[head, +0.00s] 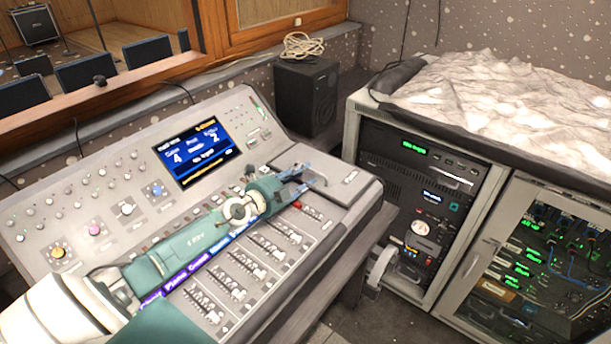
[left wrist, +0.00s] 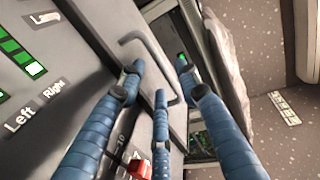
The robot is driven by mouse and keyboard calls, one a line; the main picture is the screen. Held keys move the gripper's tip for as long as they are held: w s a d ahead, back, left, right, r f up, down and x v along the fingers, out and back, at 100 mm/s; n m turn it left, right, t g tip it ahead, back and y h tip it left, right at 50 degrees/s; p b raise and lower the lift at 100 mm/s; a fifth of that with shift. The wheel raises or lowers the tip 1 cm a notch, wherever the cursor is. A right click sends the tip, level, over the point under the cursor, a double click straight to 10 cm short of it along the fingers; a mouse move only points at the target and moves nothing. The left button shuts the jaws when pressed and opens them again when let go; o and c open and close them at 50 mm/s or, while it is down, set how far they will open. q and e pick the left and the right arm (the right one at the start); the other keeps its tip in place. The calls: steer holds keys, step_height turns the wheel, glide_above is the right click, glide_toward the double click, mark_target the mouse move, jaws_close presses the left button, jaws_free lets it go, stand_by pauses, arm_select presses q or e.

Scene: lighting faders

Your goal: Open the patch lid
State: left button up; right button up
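The patch lid (head: 348,187) is a flat grey panel at the right end of the mixing console, and it lies closed. It carries a thin grey bar handle (head: 318,178), which shows larger in the left wrist view (left wrist: 152,52). My left gripper (head: 302,178) reaches over the console from the left to the handle. In the left wrist view its blue fingers (left wrist: 157,82) are spread apart, with the handle between or just beyond their tips. I cannot tell whether they touch it. My right gripper is not in view.
The console (head: 100,190) has a lit screen (head: 198,152), knobs and several faders (head: 245,265) beneath my left arm. A black speaker (head: 306,95) stands behind the lid. A rack cabinet (head: 420,200) with a glass-doored section stands to the right, across a gap.

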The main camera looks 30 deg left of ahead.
arm_select(q)
steer(key=shift+w+d+f, duration=0.1)
steer(key=shift+w+d, duration=0.05)
steer(key=shift+w, duration=0.7)
steer(key=shift+c, duration=0.6)
jaws_close()
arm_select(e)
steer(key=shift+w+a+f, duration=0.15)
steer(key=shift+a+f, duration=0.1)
